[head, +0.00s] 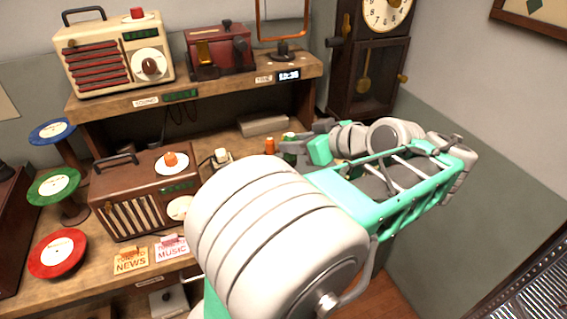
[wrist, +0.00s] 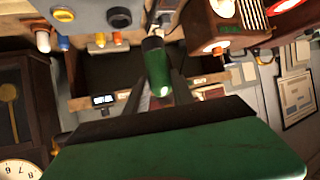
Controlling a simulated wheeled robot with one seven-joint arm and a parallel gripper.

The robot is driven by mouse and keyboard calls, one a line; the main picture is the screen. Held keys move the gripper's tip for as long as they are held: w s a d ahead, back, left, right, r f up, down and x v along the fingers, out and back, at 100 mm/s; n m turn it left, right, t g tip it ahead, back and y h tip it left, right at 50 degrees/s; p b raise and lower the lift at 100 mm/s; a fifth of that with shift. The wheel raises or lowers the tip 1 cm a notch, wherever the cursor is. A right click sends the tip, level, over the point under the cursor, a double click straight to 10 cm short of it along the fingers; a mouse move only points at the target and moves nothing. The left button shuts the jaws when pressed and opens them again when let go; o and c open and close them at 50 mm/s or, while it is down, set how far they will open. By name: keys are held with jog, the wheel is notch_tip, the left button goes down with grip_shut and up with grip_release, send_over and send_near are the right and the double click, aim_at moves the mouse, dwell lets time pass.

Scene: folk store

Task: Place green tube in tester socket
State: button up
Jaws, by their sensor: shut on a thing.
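My gripper (head: 292,149) is over the back right part of the desk, and its fingers also show in the wrist view (wrist: 160,84). It is shut on the green tube (wrist: 155,62), which has a dark part at the top of that picture and a small bright spot at its lower end. In the head view a bit of green (head: 289,136) shows at the fingers.
An orange tube (head: 270,147) and a white-topped piece (head: 221,156) stand left of my gripper. A brown radio (head: 130,213) is on the desk, a cream radio (head: 113,57) and a red box (head: 220,50) on the shelf above. A clock (head: 367,75) stands behind.

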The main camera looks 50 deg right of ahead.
jog(key=w+d+f+b, duration=0.1)
jog(key=w+d+f, duration=0.1)
jog(key=d+f, duration=0.1)
jog(key=w+d+f+b, duration=0.1)
jog(key=w+d+f, duration=0.2)
jog(key=f, duration=0.2)
jog(key=w+d+f+b, duration=0.2)
jog(key=w+d+f, duration=0.1)
jog(key=f, duration=0.1)
jog(key=shift+w+f, duration=0.1)
jog(key=shift+w, duration=0.1)
jog(key=shift+f, duration=0.1)
jog(key=shift+f, duration=0.2)
jog(key=o, duration=1)
jog(key=shift+r, duration=0.1)
jog(key=shift+c, duration=0.2)
jog(key=shift+a, duration=0.1)
